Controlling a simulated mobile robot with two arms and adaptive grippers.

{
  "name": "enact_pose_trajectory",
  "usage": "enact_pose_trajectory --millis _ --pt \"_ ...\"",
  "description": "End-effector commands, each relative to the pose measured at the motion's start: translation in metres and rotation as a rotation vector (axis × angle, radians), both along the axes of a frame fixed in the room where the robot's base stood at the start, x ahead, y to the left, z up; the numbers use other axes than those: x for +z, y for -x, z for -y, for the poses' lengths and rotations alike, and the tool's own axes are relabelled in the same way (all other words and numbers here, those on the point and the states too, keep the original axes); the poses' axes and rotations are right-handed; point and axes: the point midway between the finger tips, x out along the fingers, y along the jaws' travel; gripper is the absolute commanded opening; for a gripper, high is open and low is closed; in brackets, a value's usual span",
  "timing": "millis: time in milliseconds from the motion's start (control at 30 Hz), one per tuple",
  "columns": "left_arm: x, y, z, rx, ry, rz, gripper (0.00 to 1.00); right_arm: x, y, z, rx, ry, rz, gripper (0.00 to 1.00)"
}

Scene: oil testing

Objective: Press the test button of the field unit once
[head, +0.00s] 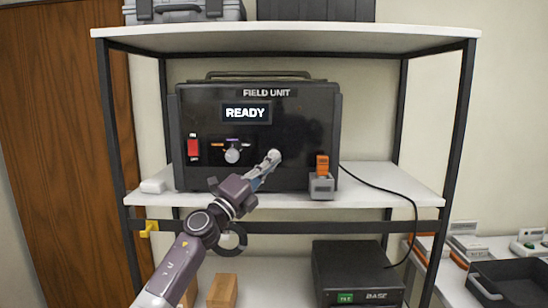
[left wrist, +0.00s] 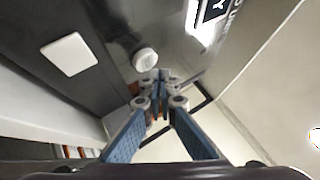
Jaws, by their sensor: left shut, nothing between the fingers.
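The field unit (head: 300,120) is a black box on the middle shelf, and its screen (head: 246,113) reads READY. It has a red switch (head: 193,148) marked OFF and a round selector knob (head: 233,155) on its front. My left gripper (head: 272,157) is shut and empty, its tips at the front panel right of the knob. I cannot tell whether they touch it. No test button shows clearly in the head view; the gripper may cover it. In the left wrist view, a pale round part (left wrist: 145,60) lies just beyond the shut fingertips (left wrist: 160,84). My right gripper is not in view.
An orange-topped device (head: 322,175) sits in a grey holder at the unit's right front. The upper shelf (head: 290,40) is overhead. A black base box (head: 357,272) stands below, and a cable runs down the right.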

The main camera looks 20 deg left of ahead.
Motion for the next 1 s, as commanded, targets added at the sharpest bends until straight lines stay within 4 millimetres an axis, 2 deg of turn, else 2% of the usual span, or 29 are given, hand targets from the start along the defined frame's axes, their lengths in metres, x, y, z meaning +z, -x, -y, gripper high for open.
enact_pose_trajectory --millis 300,1000 --pt "0.0 -0.007 -0.002 0.001 0.001 0.001 0.0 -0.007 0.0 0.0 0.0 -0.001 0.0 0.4" --pt "0.0 -0.011 -0.003 0.0 0.0 0.0 0.0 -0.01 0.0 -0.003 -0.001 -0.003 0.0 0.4"
